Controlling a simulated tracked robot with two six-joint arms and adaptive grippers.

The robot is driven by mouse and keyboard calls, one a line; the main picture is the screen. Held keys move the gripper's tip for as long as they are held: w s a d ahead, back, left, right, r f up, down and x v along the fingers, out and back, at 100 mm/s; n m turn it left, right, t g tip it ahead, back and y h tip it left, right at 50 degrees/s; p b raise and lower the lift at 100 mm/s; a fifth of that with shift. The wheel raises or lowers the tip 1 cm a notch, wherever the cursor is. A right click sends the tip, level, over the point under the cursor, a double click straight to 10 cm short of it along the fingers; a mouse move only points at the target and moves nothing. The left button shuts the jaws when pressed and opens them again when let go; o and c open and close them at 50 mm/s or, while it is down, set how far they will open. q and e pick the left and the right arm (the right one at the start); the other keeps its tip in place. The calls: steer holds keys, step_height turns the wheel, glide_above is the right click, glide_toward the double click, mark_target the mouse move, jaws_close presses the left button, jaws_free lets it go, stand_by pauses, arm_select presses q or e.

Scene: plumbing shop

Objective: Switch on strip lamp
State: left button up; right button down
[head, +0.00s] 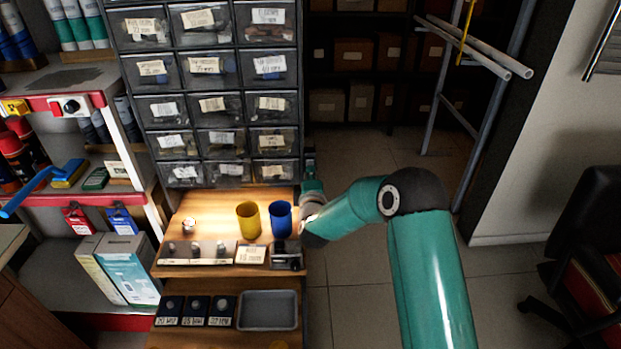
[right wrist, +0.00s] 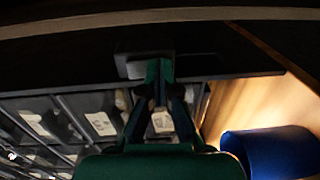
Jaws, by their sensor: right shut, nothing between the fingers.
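My right arm reaches in from the lower right in the head view, and its gripper (head: 311,168) is at the right edge of the drawer cabinet, above the small bench. In the right wrist view the gripper (right wrist: 160,68) is shut and empty. Its fingertips are at a small grey block (right wrist: 134,66), seemingly the lamp's switch, on a dark panel; I cannot tell whether they touch. The strip lamp's tube is not clearly visible. Warm light falls on the wooden bench top (head: 205,213). My left gripper is not in view.
A blue cup (head: 281,220) and a yellow cup (head: 248,219) stand on the bench close to my right wrist. The drawer cabinet (head: 208,107) rises behind. A grey tray (head: 267,312) lies lower in front.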

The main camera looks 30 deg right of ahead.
steer(key=f+b+v, duration=0.2)
steer(key=v, duration=1.1)
steer(key=shift+s+f, duration=0.3)
steer(key=shift+s, duration=0.15)
steer(key=shift+a, duration=0.15)
